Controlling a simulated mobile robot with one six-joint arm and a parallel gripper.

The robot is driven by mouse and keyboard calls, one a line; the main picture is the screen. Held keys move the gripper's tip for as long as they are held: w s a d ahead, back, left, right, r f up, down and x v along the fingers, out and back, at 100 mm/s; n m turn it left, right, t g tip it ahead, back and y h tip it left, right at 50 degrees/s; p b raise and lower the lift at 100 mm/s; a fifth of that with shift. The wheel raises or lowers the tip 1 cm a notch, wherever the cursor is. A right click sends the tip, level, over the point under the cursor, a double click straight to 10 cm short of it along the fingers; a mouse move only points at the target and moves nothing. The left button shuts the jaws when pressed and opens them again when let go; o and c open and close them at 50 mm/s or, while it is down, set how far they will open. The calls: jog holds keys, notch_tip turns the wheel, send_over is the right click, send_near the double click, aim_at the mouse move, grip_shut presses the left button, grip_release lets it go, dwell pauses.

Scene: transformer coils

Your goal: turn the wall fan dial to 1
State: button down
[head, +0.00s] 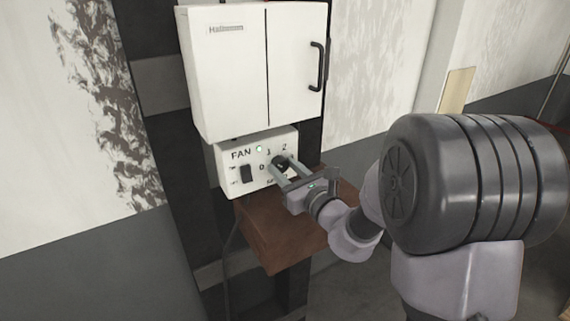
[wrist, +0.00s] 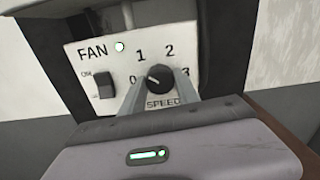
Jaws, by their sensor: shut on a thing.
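The fan dial (wrist: 159,76) is a round black knob on the white FAN control panel (wrist: 205,38), with 0, 1, 2 and 3 printed around it and SPEED below. A light pointer mark shows on the knob's left side, facing roughly between 0 and 1; its exact setting is hard to read. The dial also shows in the head view (head: 279,161). My gripper (head: 285,170) reaches the panel from the front right, its two grey fingers on either side of the dial and shut on it. The gripper also shows in the wrist view (wrist: 160,88).
A black rocker switch (wrist: 104,86) and a small lit lamp (wrist: 119,47) are left of the dial. A white cabinet (head: 230,65) with a black handle (head: 317,66) hangs just above. A brown box-shaped block (head: 275,240) is below the panel, close under my gripper.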

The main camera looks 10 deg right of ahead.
jog(key=shift+r+m+p, duration=0.15)
jog(key=shift+m+p, duration=0.8)
jog(key=shift+m, duration=0.95)
jog(key=c, duration=0.9)
grip_release()
jog(key=b+v, duration=1.3)
jog(key=v, duration=0.4)
jog(key=shift+s, duration=0.2)
